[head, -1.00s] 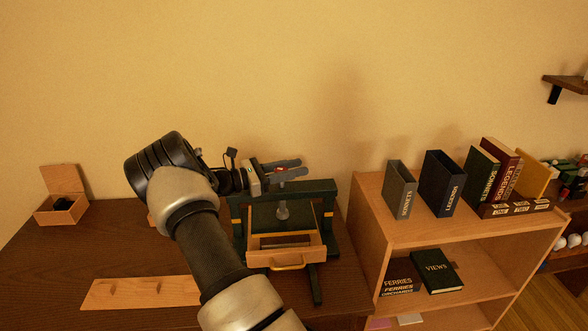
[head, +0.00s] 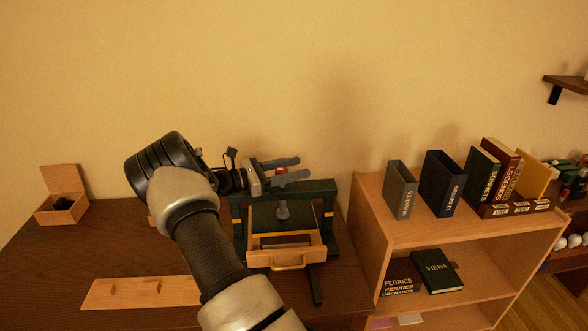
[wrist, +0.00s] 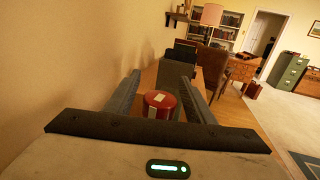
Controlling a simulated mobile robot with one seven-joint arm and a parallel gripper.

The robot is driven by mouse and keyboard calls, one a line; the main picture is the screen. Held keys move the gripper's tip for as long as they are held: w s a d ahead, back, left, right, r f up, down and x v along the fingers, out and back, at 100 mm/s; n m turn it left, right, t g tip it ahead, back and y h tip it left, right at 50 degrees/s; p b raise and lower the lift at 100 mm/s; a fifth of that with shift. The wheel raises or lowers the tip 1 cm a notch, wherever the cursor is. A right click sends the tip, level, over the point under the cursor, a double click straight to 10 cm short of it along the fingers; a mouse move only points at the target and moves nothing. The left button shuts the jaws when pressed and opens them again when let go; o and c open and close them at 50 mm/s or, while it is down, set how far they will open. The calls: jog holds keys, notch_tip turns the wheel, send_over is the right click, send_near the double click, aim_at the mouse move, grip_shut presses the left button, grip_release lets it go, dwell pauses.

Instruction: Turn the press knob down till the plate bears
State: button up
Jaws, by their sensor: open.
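The press (head: 325,190) is a dark green frame on the desk, with a grey screw (head: 283,210) at its middle. Its red knob (head: 281,170) sits on top, partly hidden by my gripper in the head view. In the wrist view the knob (wrist: 160,104) is a red disc with a pale stripe across its top. My gripper (head: 303,167) is open at knob height, with one finger on each side of the knob. In the wrist view a gap shows between the knob and each finger. The plate is not clearly seen.
A wooden drawer (head: 310,251) with a brass handle stands out at the press front. A small open box (head: 62,216) and a flat wooden board (head: 130,293) are on the desk. A bookcase (head: 420,232) with books stands close at right.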

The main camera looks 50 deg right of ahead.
jog(key=v, duration=1.7)
jog(key=shift+a, duration=0.2)
jog(key=shift+w, duration=0.15)
jog(key=shift+a, duration=0.1)
